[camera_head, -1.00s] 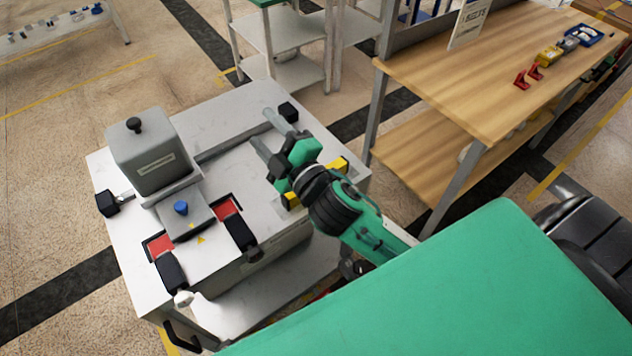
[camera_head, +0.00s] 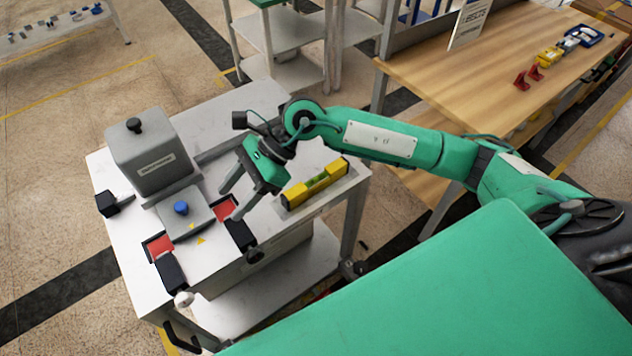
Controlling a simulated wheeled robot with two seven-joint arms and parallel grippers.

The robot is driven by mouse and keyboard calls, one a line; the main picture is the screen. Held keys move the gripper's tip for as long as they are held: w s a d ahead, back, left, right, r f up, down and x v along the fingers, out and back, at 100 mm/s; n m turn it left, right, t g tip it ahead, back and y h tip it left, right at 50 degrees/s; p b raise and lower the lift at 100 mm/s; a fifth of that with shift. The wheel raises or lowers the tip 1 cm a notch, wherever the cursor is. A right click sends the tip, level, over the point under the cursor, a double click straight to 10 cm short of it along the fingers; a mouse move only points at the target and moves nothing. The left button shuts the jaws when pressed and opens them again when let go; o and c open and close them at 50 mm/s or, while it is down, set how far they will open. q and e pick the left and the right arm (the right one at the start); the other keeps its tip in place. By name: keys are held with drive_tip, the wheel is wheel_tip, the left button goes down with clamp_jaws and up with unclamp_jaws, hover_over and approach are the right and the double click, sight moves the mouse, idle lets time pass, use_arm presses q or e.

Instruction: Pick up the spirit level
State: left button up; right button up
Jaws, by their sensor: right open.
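The yellow spirit level (camera_head: 315,184) with a green vial lies on the right side of the white-topped cart (camera_head: 275,95), near its right edge. My right gripper (camera_head: 229,203) is open and empty. Its arm comes in from the right and passes behind the level. The gripper's fingers point down and left, over the cart to the left of the level and apart from it. My left gripper is not in view.
A grey block (camera_head: 150,150) with a black knob stands at the cart's left. A grey plate with a blue knob (camera_head: 181,208), red pads (camera_head: 225,208) and black clamps (camera_head: 171,271) lie in front. A wooden bench (camera_head: 480,75) stands at the right.

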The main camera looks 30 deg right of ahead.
drive_tip(key=w+d+f+n+h, duration=0.1)
drive_tip(key=w+d+f+h, duration=0.2)
drive_tip(key=d+h, duration=0.35)
drive_tip(key=t+h, duration=0.1)
drive_tip(key=h, duration=0.3)
hover_over(316, 177)
drive_tip(key=shift+n, duration=0.4)
wheel_tip(316, 177, down, 8)
drive_tip(key=shift+a+r+p, duration=0.1)
drive_tip(key=shift+p, duration=0.8)
wheel_tip(316, 177, down, 4)
drive_tip(key=shift+f+p, duration=0.15)
drive_tip(key=shift+p, duration=0.9)
drive_tip(key=shift+f, duration=0.6)
clamp_jaws()
drive_tip(key=shift+r, duration=0.15)
